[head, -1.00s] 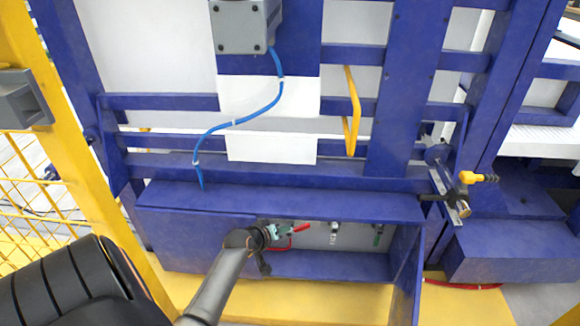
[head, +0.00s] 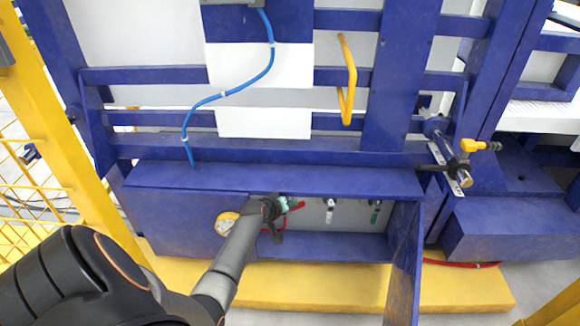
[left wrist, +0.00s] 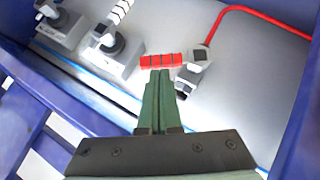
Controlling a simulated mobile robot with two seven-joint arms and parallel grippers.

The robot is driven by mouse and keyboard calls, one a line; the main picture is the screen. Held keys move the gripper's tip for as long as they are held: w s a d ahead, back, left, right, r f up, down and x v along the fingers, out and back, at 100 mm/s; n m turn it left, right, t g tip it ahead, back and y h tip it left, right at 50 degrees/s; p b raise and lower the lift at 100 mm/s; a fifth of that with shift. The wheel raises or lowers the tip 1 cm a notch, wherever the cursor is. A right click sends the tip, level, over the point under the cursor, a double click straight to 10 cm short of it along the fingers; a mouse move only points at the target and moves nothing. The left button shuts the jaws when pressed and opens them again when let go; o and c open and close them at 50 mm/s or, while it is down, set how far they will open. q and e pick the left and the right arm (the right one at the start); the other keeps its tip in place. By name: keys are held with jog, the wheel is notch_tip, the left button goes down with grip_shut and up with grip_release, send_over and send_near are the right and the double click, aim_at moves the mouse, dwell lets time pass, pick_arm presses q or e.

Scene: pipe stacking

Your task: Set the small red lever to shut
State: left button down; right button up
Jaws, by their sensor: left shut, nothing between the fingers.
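The small red lever (left wrist: 160,60) lies crosswise to a grey valve body (left wrist: 195,72) in the left wrist view, pointing left from it. In the head view the lever (head: 297,206) shows just right of my left gripper (head: 287,205), inside the open blue box. My left gripper is shut and empty. Its green fingertips (left wrist: 158,76) are at the near side of the lever in the wrist view; whether they touch it I cannot tell. Part of the valve is hidden behind the gripper in the head view. My right gripper is not in view.
A red hose (left wrist: 255,15) runs from the valve. Two other valves (left wrist: 115,45) (left wrist: 62,22) stand left in the wrist view. The box's open door (head: 403,265) juts out at right. A yellow-rimmed gauge (head: 227,223) sits left of my gripper.

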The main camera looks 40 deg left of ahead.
pick_arm(q)
jog(key=p, duration=0.2)
jog(key=w+d+m+g+y+p, duration=0.1)
jog(key=p, duration=0.1)
jog(key=shift+d+f+g+p, duration=0.2)
jog(key=shift+f+g+p, duration=0.1)
jog(key=shift+f+p, duration=0.1)
jog(key=shift+w+d+f, duration=0.2)
jog(key=shift+f, duration=0.15)
jog(key=shift+w+d+f, duration=0.2)
jog(key=shift+d+f, duration=0.05)
jog(key=shift+f, duration=0.15)
dwell(0.6)
